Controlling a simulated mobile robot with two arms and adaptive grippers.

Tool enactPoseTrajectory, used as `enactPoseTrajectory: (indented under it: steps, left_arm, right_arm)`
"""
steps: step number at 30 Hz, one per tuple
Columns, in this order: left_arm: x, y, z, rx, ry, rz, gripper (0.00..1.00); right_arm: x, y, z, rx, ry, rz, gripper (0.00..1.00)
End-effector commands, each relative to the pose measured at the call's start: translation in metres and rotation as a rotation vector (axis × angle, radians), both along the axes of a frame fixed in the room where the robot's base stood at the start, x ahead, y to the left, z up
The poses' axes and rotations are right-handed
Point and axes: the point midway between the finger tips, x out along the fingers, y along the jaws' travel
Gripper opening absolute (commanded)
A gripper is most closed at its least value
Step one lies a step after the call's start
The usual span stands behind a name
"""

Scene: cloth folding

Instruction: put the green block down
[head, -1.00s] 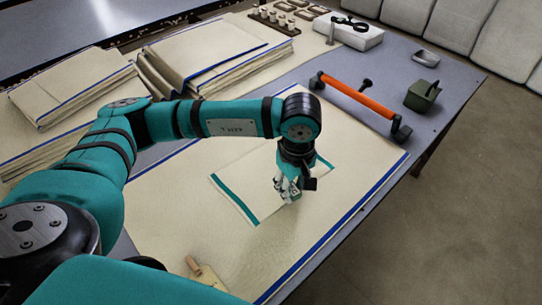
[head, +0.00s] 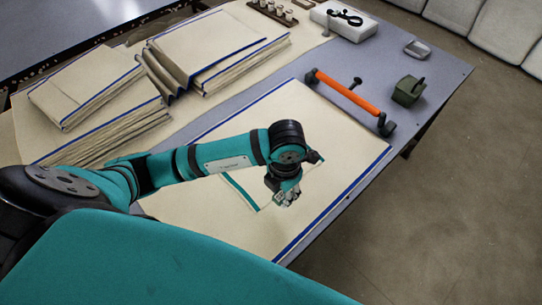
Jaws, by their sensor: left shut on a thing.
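A dark green block (head: 409,90) with a small handle on top stands on the grey table at its right end, apart from both grippers. A pale cloth with green edges (head: 240,192) lies on a larger pale sheet (head: 352,150) with a blue border. My left gripper (head: 287,199) points down at the near edge of the green-edged cloth. It is shut, seemingly on that edge; the fingertips are small and the arm hides part of the cloth. My right gripper is not in view.
An orange bar (head: 345,93) with black ends lies between the sheet and the green block. A grey dish (head: 417,49) and a white box (head: 343,22) with a black tool stand behind. Stacks of pale cloth (head: 215,42) fill the back left. The table (head: 448,68) has some bare room at right.

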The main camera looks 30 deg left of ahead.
Motion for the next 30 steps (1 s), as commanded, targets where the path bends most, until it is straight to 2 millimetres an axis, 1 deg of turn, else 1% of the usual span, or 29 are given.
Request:
enactPoseTrajectory:
  steps: [1, 9, 12, 15, 22, 24, 27, 30]
  left_arm:
    - [0.01, 0.01, 0.001, 0.003, -0.001, 0.007, 0.07]
    - [0.066, 0.056, -0.005, 0.002, -0.001, 0.005, 0.07]
    - [0.083, 0.07, -0.008, 0.0, 0.0, 0.002, 0.07]
    - [0.095, 0.08, -0.01, -0.001, -0.001, 0.0, 0.07]
    - [0.11, 0.093, -0.013, -0.001, 0.001, -0.001, 0.07]
    - [0.108, 0.091, -0.027, -0.002, 0.005, -0.003, 0.07]
    - [0.108, 0.091, -0.04, -0.003, 0.003, -0.003, 0.07]
    - [0.109, 0.091, -0.047, -0.002, 0.0, -0.003, 0.07]
  right_arm:
    - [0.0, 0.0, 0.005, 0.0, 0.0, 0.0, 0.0]
    - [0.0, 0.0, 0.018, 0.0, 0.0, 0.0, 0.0]
    - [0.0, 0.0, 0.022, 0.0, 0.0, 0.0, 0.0]
    - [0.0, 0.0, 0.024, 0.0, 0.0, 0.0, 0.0]
    - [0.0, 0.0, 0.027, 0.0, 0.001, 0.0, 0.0]
    - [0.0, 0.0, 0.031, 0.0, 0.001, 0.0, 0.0]
    - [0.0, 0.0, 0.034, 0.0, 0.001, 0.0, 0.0]
    - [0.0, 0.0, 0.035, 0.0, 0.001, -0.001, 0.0]
